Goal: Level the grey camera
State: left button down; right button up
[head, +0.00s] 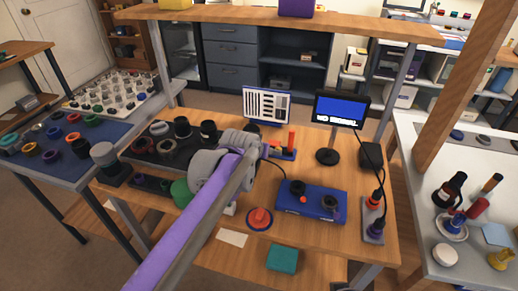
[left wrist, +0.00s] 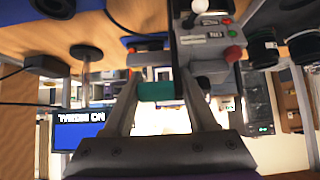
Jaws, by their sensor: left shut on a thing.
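My left arm reaches in over the workbench in the head view, its gripper (head: 258,149) past the bench's middle. In the left wrist view, which is upside down, the fingers (left wrist: 160,92) are shut on a short teal piece (left wrist: 158,91) that spans the gap between the tips. A grey box-shaped body (left wrist: 205,42) with a red knob and small coloured buttons is close beyond the right finger. It may be the grey camera, but I cannot tell for sure. My wrist and gripper hide this spot in the head view. My right gripper is not in view.
A blue box (head: 311,203) with knobs, a monitor (head: 342,108) on a stand, a striped chart (head: 266,104) and a red-orange post (head: 292,138) stand near the gripper. A black cable crosses the bench. A teal box (head: 282,258) lies at the front.

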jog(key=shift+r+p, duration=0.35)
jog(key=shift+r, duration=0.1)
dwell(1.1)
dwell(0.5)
